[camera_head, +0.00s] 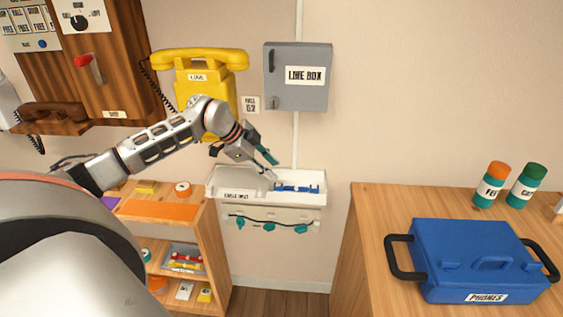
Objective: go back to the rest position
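My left arm comes in from the left and its gripper (269,167) is above the white wall tray (235,188), in front of the wall. Its two fingers stand apart, with nothing seen between them. A blue part (297,188) lies in the tray, just right of and below the fingertips; I see no contact. My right gripper is not in view.
A yellow phone (205,90) and the grey line box (297,77) hang on the wall. A wooden shelf (212,240) stands below my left arm. A blue case (475,250) and two bottles sit on the right table (370,225).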

